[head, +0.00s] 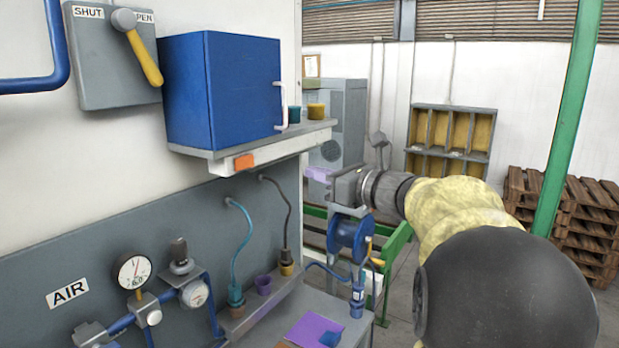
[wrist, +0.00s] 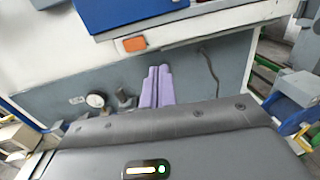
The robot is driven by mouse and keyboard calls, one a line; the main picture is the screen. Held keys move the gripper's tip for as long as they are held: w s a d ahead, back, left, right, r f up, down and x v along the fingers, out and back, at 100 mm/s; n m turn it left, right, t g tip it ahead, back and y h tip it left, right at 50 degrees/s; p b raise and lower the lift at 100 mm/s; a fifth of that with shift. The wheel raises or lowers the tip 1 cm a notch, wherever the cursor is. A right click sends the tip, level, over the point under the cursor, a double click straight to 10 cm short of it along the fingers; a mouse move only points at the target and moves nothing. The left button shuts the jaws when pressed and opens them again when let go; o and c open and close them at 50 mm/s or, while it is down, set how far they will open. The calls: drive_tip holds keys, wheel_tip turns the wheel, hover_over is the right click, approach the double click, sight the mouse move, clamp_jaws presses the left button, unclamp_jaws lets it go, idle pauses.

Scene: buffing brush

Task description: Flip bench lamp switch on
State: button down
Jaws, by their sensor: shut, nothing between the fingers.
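An orange rocker switch (head: 243,161) is set in the front of a white strip under the grey shelf, below the blue cabinet. It also shows in the wrist view (wrist: 134,44), up and left of the fingers. Whether it is on or off I cannot tell. My gripper (head: 318,174) has lilac fingers and is to the right of the switch, apart from it. In the wrist view my gripper's fingers (wrist: 157,70) lie side by side, shut and empty.
The blue cabinet (head: 222,92) with a white handle stands on the shelf (head: 290,140). A blue reel (head: 351,233) is below my gripper. A gauge (head: 133,271) and blue air pipes are at lower left. A purple mat (head: 308,329) lies on the bench. Open space separates my fingers from the switch.

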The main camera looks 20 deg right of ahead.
sight(249, 162)
drive_tip(key=shift+m+h, duration=0.3)
drive_tip(key=shift+h, duration=0.1)
drive_tip(key=s+a, duration=0.3)
drive_tip(key=s, duration=0.1)
drive_tip(key=shift+a+r, duration=0.2)
drive_tip(key=shift+a, duration=0.15)
drive_tip(key=shift+w, duration=0.1)
drive_tip(key=shift+a, duration=0.1)
drive_tip(key=p+x, duration=0.2)
drive_tip(key=x, duration=0.2)
drive_tip(key=p+x, duration=0.2)
drive_tip(key=x, duration=0.2)
drive_tip(key=p+x, duration=0.3)
drive_tip(key=x, duration=0.2)
drive_tip(key=shift+w+r, duration=0.15)
drive_tip(key=shift+r, duration=0.25)
drive_tip(key=shift+w+a+f, duration=0.15)
drive_tip(key=shift+w+a, duration=0.05)
drive_tip(key=shift+w, duration=0.1)
